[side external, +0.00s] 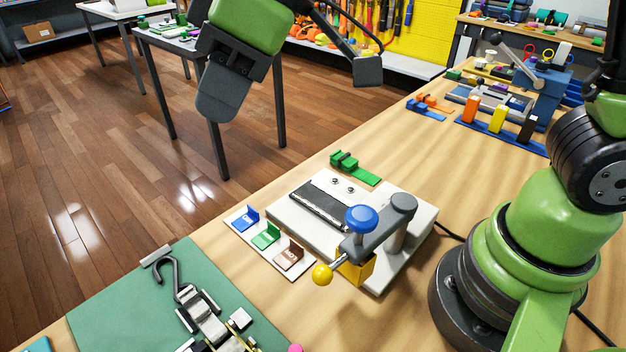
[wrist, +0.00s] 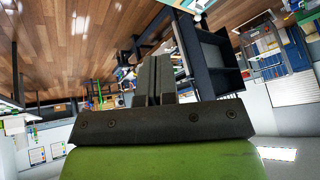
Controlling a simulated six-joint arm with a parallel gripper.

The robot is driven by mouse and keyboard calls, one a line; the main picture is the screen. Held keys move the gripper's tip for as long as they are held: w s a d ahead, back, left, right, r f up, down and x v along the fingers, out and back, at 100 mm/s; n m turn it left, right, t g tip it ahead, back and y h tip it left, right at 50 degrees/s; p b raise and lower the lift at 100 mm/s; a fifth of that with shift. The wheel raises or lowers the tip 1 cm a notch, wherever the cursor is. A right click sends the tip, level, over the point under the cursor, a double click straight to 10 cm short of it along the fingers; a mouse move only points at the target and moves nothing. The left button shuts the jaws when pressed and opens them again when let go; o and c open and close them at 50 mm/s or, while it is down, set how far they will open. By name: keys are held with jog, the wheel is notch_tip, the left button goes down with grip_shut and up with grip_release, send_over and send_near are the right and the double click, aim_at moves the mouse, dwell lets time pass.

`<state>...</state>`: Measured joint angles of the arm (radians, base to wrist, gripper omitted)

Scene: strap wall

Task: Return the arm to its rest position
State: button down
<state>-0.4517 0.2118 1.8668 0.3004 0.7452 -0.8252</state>
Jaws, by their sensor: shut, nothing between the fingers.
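My gripper (side external: 215,108) hangs at the top of the side view, left of centre, with its dark fingers pointing down. It is above the floor side of the workbench (side external: 395,135), well clear of the bench top. In the wrist view my gripper (wrist: 154,62) shows its two dark fingers side by side, closed together with nothing held. The wrist view looks out across the room and appears rolled over, with the wooden floor at its top.
On the bench stand a grey fixture plate (side external: 425,225) with a blue-knobbed lever (side external: 362,218), a white tray of coloured pieces (side external: 240,222), a green mat (side external: 110,300) with a hook and strap, and a green clip (side external: 345,162). A side table (side external: 150,38) stands behind my gripper.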

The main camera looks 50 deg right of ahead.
jog(key=s+d+r+m+t+h, duration=0.3)
jog(key=s+d+m, duration=0.9)
jog(key=s+d, duration=0.2)
jog(key=shift+s+d+m+t, duration=0.15)
jog(key=shift+d+m+t, duration=0.25)
jog(key=shift+d, duration=0.8)
jog(key=shift+r, duration=0.1)
